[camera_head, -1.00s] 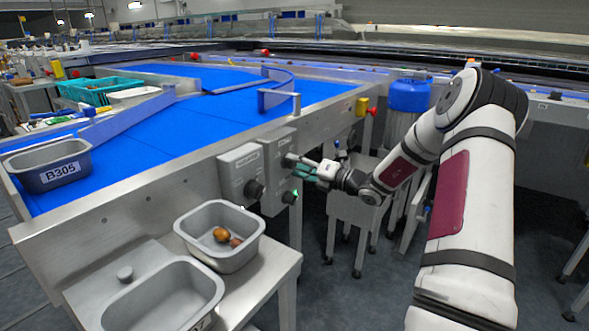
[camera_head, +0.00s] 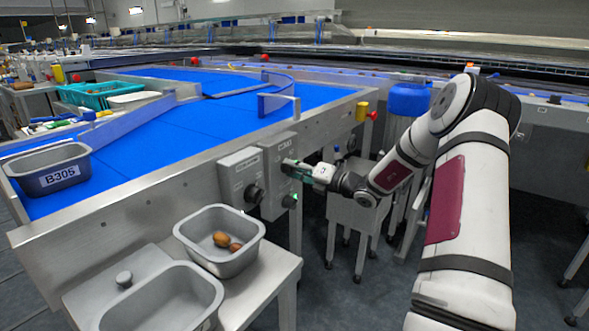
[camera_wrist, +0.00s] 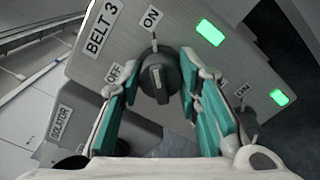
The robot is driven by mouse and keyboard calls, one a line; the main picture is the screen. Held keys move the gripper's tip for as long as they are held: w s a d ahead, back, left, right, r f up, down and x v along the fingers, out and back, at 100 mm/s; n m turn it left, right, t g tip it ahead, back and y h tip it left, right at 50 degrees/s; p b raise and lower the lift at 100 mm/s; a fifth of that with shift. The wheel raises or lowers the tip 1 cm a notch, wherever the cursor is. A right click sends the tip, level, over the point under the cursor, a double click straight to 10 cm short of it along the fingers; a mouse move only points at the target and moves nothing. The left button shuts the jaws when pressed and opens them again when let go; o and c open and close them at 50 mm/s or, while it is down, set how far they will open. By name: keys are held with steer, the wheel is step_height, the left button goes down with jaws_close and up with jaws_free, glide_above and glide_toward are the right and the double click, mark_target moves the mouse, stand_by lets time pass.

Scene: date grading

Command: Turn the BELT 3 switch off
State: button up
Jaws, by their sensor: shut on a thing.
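The BELT 3 switch is a dark round knob (camera_wrist: 158,78) on a grey panel (camera_wrist: 130,50) in the wrist view. Its white mark lies roughly in line with the tick at the ON label (camera_wrist: 152,18); the OFF label (camera_wrist: 115,73) is to its lower left. A green lamp (camera_wrist: 209,33) beside it is lit. My gripper (camera_wrist: 160,90), with teal finger pads, is shut on the knob, one finger on each side. In the head view, my gripper (camera_head: 292,170) is at the right-hand switch box (camera_head: 281,150) and hides that box's knob.
An ISOLATOR label (camera_wrist: 62,124) and another lit green lamp (camera_wrist: 279,97) are near the switch. The left switch box (camera_head: 240,175) has a black knob (camera_head: 255,194). A grey bin (camera_head: 220,262) with brown dates stands below. The blue belt (camera_head: 150,140) runs behind.

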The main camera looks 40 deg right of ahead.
steer(key=n+p, duration=0.1)
steer(key=n, duration=0.7)
steer(key=shift+f+n+b, duration=0.1)
steer(key=shift+n+b, duration=0.2)
steer(key=n+b, duration=0.2)
steer(key=n, duration=0.2)
steer(key=shift+a+n, duration=0.1)
steer(key=shift+n, duration=0.2)
steer(key=shift+s+n+b, duration=0.1)
steer(key=shift+n+b, duration=1.7)
steer(key=shift+n, duration=0.4)
steer(key=o, duration=1.1)
steer(key=shift+o, duration=0.2)
